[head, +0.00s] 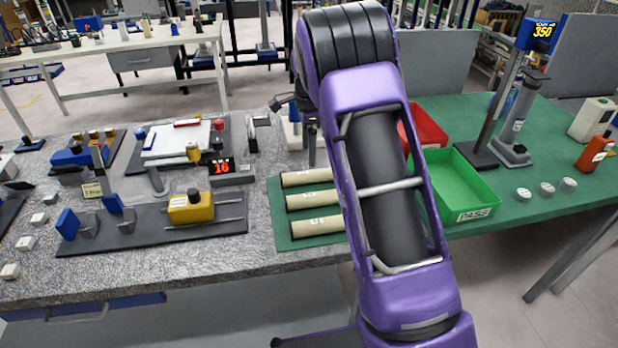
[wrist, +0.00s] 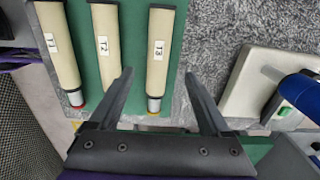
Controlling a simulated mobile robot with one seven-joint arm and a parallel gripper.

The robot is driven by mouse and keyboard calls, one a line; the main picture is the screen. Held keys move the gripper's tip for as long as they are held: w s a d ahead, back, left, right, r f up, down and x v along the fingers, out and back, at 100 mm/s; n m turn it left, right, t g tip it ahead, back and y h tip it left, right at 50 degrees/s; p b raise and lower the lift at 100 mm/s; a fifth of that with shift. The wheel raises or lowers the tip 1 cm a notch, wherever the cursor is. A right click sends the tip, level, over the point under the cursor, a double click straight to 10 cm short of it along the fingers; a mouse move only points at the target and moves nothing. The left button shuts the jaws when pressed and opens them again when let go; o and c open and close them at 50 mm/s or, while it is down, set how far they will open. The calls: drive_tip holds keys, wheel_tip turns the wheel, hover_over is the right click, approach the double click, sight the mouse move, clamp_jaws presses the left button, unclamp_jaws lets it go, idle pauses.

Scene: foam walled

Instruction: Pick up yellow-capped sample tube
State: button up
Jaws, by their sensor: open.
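Three beige sample tubes lie side by side on a green mat (wrist: 132,60). In the wrist view, the tube labelled T3 (wrist: 160,42) has a yellow cap (wrist: 152,113) at its lower end. T2 (wrist: 105,50) lies to its left, its lower end behind a finger. T1 (wrist: 58,50) is farther left with a red cap. My gripper (wrist: 159,74) is open and empty, one finger to each side of T3's lower part. In the head view, the tubes (head: 313,199) show left of my purple arm, which hides their cap ends and my gripper.
In the head view, a green tray (head: 480,200) marked PASS and a red tray (head: 430,126) stand right of my arm. A yellow block (head: 191,207) on a dark plate is at left. A pale base with a green button (wrist: 265,85) stands right of the tubes in the wrist view.

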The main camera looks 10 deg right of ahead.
sight(309, 172)
wheel_tip(309, 172, down, 8)
drive_tip(key=shift+s+r, duration=0.1)
drive_tip(key=shift+s, duration=0.05)
idle(0.3)
clamp_jaws()
idle(0.4)
drive_tip(key=shift+r, duration=0.1)
